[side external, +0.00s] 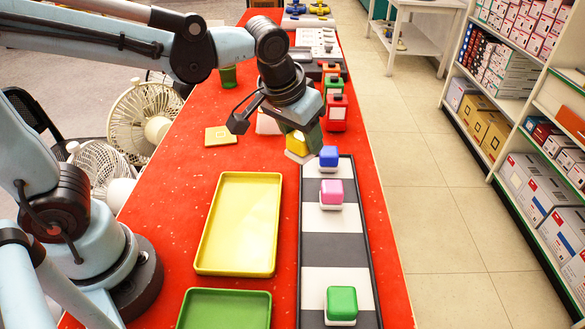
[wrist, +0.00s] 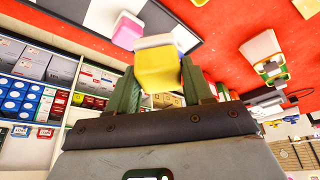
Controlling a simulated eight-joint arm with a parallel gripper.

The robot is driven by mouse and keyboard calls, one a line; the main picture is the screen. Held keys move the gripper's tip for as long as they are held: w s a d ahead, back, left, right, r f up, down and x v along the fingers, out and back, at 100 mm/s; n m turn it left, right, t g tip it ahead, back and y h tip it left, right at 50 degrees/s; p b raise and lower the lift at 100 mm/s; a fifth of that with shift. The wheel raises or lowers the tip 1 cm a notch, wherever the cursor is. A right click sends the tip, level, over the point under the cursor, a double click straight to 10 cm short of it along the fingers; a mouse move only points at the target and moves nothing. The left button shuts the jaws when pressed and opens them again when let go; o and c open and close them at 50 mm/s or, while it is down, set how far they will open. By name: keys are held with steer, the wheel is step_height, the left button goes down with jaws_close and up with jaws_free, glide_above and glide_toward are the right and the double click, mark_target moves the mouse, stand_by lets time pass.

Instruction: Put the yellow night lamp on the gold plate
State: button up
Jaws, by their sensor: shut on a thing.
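The yellow night lamp (side external: 296,143) has a yellow block top and a pale base. My gripper (side external: 303,140) is shut on it, above the far end of the striped board. In the wrist view the lamp (wrist: 158,70) sits between the two green fingers of my gripper (wrist: 161,82), with its pale base pointing away from the palm. In the side view a finger hides part of it. The gold plate (side external: 221,136) is a small flat square on the red table, left of my gripper and apart from it. Its top is bare.
The striped board (side external: 335,247) carries a blue lamp (side external: 328,157), a pink lamp (side external: 331,193) and a green lamp (side external: 341,304). A yellow tray (side external: 240,225) and a green tray (side external: 225,309) lie left of it. Red table around the plate is clear.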

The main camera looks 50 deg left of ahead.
steer(key=w+a+n+y, duration=0.2)
steer(key=a+n, duration=0.3)
steer(key=a, duration=0.7)
steer(key=n+g, duration=0.1)
steer(key=n, duration=0.2)
glide_above(222, 130)
steer(key=s+d, duration=0.2)
steer(key=shift+y, duration=0.4)
steer(key=f, duration=0.7)
steer(key=shift+w+a, duration=0.2)
steer(key=shift+a, duration=0.05)
steer(key=shift+f, duration=1.95)
steer(key=shift+f, duration=0.1)
steer(key=o, duration=1)
steer(key=shift+o, duration=0.2)
